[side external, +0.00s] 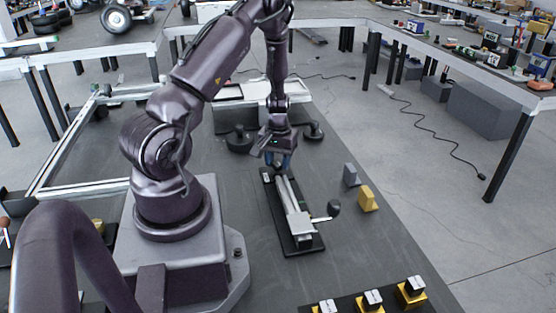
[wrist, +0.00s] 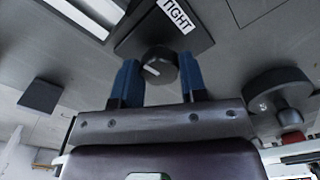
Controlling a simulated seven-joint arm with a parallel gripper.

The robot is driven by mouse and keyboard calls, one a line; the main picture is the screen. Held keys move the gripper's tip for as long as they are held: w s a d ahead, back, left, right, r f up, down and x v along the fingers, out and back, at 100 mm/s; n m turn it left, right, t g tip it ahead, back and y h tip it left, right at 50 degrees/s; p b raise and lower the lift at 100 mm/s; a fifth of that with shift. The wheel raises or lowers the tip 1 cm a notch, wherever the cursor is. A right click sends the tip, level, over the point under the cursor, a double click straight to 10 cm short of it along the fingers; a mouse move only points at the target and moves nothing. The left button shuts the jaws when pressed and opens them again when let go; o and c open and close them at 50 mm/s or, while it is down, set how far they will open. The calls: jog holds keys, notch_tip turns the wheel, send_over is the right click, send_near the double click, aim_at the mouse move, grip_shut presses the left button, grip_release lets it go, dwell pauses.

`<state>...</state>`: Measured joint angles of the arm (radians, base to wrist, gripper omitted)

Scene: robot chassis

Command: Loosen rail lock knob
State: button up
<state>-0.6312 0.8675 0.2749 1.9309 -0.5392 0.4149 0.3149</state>
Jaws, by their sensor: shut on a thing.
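The rail lock knob (wrist: 160,66) is a round black knob with a white pointer line, beside a black base corner bearing a white TIGHT label (wrist: 175,14) in the wrist view. My gripper (wrist: 159,76) has its two blue fingers on either side of the knob and is shut on it. In the side view my gripper (side external: 278,160) points down at the far end of the rail unit and hides the knob. The silver rail (side external: 290,200) lies on a black base plate (side external: 303,251). A lever with a black ball end (side external: 334,208) sticks out from its near end.
A grey block (side external: 351,175) and a yellow block (side external: 367,199) stand right of the rail. Round black pieces stand behind it, left (side external: 239,140) and right (side external: 314,132). A row of yellow-based blocks (side external: 373,300) lies at the front. The mat between is clear.

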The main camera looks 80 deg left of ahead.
aim_at(278, 162)
jog(key=n, duration=0.6)
jog(key=shift+n, duration=0.3)
jog(key=n, duration=0.6)
dwell(0.4)
jog(key=o, duration=0.9)
notch_tip(278, 162, up, 13)
dwell(0.4)
